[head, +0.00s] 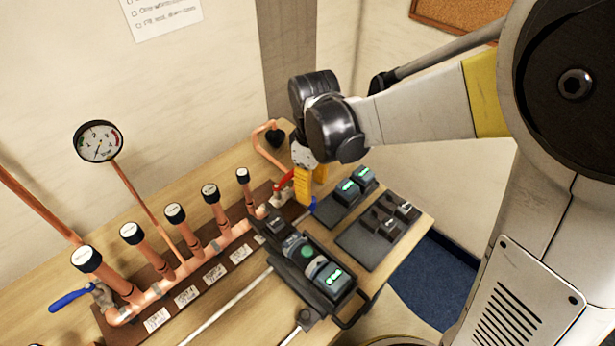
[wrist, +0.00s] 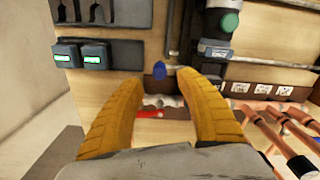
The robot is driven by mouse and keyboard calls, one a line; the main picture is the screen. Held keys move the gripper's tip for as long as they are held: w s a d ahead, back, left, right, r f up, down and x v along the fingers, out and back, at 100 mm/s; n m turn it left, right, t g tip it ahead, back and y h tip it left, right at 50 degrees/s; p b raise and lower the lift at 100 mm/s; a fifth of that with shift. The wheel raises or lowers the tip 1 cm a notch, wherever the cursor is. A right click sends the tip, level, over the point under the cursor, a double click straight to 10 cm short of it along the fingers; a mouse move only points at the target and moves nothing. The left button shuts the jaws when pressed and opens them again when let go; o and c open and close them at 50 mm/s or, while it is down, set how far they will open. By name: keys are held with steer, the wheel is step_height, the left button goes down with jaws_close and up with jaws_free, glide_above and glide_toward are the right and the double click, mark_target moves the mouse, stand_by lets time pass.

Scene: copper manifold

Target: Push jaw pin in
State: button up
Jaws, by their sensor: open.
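The dark press tool (head: 312,268) lies on the bench, with a green round button and a green-lit battery at its near end. Its head end (head: 272,222) points toward the copper manifold. In the wrist view part of the tool (wrist: 222,35) shows at the upper right, with the green button. I cannot single out the jaw pin in either view. My gripper (head: 309,190) points down at the manifold's right end, beyond the tool's head. In the wrist view my gripper (wrist: 158,85) has its yellow fingers wide apart with nothing held between them.
The copper manifold (head: 172,282) with capped stubs runs along the bench. A red handle (head: 284,183) and a blue handle (head: 313,205) are close to my fingers. Dark mats hold green-lit batteries (head: 347,190) and spare jaws (head: 380,222). A gauge (head: 98,141) stands behind.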

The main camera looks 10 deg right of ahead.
mark_target(312, 205)
step_height(312, 205, down, 7)
steer(key=shift+b, duration=0.7)
